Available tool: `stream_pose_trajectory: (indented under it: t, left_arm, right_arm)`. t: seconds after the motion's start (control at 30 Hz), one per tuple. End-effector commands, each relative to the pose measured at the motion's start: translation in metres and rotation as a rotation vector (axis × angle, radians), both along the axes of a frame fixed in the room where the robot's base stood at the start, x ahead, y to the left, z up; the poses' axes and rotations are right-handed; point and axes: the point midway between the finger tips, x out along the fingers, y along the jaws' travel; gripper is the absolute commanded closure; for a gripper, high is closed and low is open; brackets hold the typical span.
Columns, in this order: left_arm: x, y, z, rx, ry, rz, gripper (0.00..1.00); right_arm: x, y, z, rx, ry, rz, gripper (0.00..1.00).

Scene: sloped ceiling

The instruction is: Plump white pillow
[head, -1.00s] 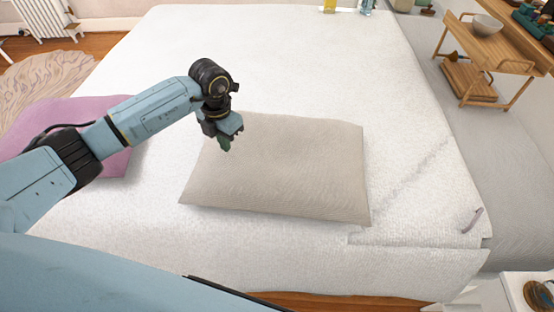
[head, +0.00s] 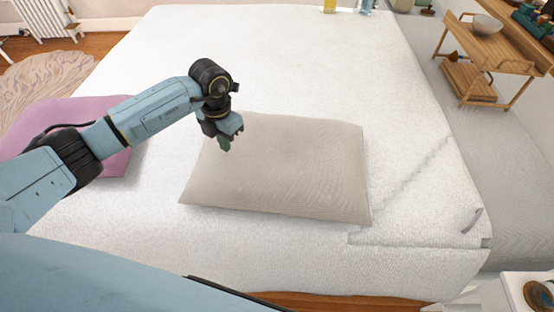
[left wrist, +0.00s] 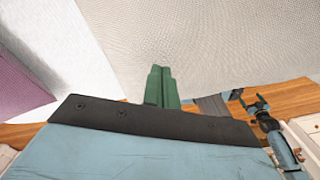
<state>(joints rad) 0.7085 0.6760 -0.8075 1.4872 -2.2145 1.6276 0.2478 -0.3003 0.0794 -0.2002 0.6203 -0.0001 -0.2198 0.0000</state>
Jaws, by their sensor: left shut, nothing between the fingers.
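The plump pillow (head: 280,168), off-white to beige, lies flat on the white bed (head: 290,65). It also fills the upper part of the left wrist view (left wrist: 215,40). My left gripper (head: 225,143) is at the pillow's upper left edge in the head view, its green fingers closed together with nothing between them. The closed fingers also show in the left wrist view (left wrist: 161,85), over the pillow's edge. I cannot tell whether they touch the pillow. My right gripper is not in the head view; a small dark gripper (left wrist: 252,106) shows at the right of the left wrist view, its jaws seemingly apart.
A purple pillow (head: 62,115) lies on the bed at the left, partly behind my left arm. A wooden shelf (head: 485,50) with a bowl stands at the right. A small white table (head: 512,290) is at the lower right.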

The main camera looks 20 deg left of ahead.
Motion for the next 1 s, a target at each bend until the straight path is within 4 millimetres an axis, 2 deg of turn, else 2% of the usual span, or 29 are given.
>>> stream_pose_trajectory:
  t: [0.27,1.0]
  left_arm:
    - [0.000,0.000,-0.002,0.000,0.000,0.000,1.00]
    - [0.000,0.000,-0.025,0.000,0.000,0.000,1.00]
  right_arm:
    - [0.000,0.000,-0.002,0.000,0.000,0.000,0.08]
    - [0.000,0.000,-0.018,0.000,0.001,0.000,0.08]
